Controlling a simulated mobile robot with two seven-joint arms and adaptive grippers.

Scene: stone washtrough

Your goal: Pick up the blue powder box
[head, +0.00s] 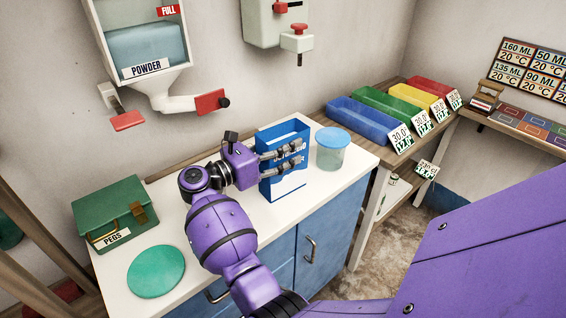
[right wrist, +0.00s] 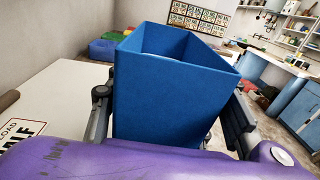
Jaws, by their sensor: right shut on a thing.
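The blue powder box (head: 287,186) is open-topped with a white lower patch. It is upright over the white countertop (head: 222,222); I cannot tell whether its base touches it. My right gripper (head: 297,153) is shut on the box, its fingers along the box's sides. In the right wrist view the box (right wrist: 165,100) fills the middle between the two fingers, with its open top showing. My left gripper is not in view.
A clear tub with a blue lid (head: 333,139) stands close right of the box. A green PEGS box (head: 112,212) and a round green disc (head: 156,271) are at left. The powder dispenser (head: 148,55) hangs above. Coloured bins (head: 365,119) line the side shelf.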

